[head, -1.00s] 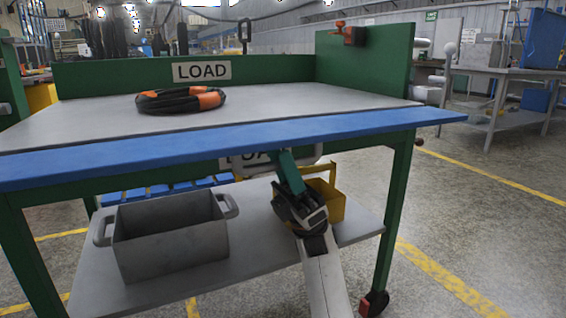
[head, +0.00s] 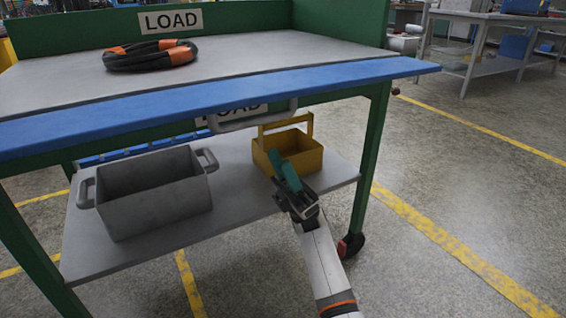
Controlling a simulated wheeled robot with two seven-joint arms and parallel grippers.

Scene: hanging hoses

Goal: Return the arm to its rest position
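My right gripper (head: 282,166) has teal fingers and is in the lower middle of the head view. Its white arm comes up from the bottom edge. The gripper shows in front of the cart's lower shelf and overlaps the yellow caddy (head: 313,156) in the picture. The fingers appear close together and I see nothing held in them, but I cannot tell whether they are open or shut. My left gripper is out of view. A coiled black hose (head: 150,56) with orange bands lies on the cart's top.
The green cart has a blue front edge (head: 220,104), a grey handle (head: 262,118) below it and a LOAD sign (head: 170,21). A grey bin (head: 160,205) stands on the lower shelf (head: 95,256). The floor (head: 450,200) to the right is clear, with yellow lines.

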